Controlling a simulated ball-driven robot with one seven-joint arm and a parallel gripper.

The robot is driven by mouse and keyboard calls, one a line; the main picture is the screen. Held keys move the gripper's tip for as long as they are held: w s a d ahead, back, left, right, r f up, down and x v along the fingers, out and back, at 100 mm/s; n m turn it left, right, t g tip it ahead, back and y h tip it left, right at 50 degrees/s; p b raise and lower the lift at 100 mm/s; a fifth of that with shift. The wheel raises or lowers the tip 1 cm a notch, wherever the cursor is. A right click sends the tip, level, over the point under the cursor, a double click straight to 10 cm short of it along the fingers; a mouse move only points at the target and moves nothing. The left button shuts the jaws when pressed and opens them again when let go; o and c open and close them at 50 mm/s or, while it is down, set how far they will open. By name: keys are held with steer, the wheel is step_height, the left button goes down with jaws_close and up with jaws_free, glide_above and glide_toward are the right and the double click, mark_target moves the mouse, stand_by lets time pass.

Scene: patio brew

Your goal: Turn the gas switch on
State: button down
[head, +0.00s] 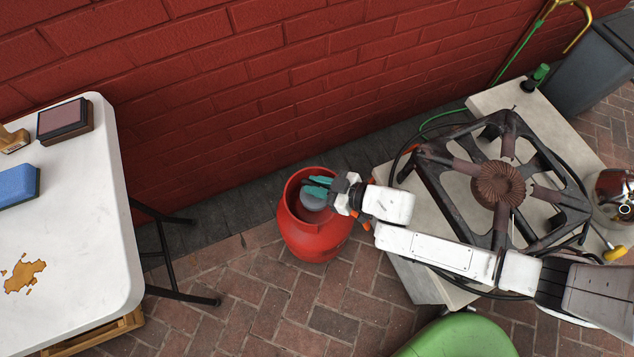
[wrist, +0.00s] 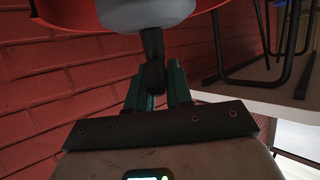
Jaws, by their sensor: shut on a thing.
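A red gas cylinder (head: 313,240) stands on the brick floor by the wall. A grey, rounded regulator (head: 312,201) sits inside its top collar. In the wrist view the regulator (wrist: 147,14) is at the top, and a black switch handle (wrist: 152,58) runs from it down between the teal fingers. My gripper (head: 318,186) reaches in over the collar from the right. In the wrist view my gripper (wrist: 156,82) is shut on the black handle. The switch's on or off position cannot be told.
A stone table (head: 415,284) with a black-framed burner (head: 500,184) stands at the right. A white folding table (head: 90,230) with a brown spill is at the left. A green rounded object (head: 457,340) is at the bottom. Brick floor (head: 250,310) is clear in front of the cylinder.

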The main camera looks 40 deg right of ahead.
stand_by(0.3)
steer(key=c, duration=1.1)
jaws_free()
steer(key=p+v, duration=0.1)
steer(key=v, duration=0.9)
steer(key=shift+s+d+r+p, duration=0.2)
steer(key=shift+s+p, duration=0.1)
steer(key=s+r+m+g+h+p, duration=0.2)
steer(key=s+r+g+p, duration=0.1)
steer(key=r, duration=0.2)
steer(key=s+d+r+m+g+h+p, duration=0.1)
steer(key=s+r+m+g+h+p, duration=0.1)
steer(key=r, duration=0.4)
steer(key=s+d+r+m+g+h+p, duration=0.1)
steer(key=s+r+m+g+h+p, duration=0.1)
steer(key=s+r+g+p, duration=0.3)
steer(key=shift+s+d+r+g+h, duration=0.1)
steer(key=shift+s+r+g+h, duration=0.15)
steer(key=shift+g+h, duration=0.2)
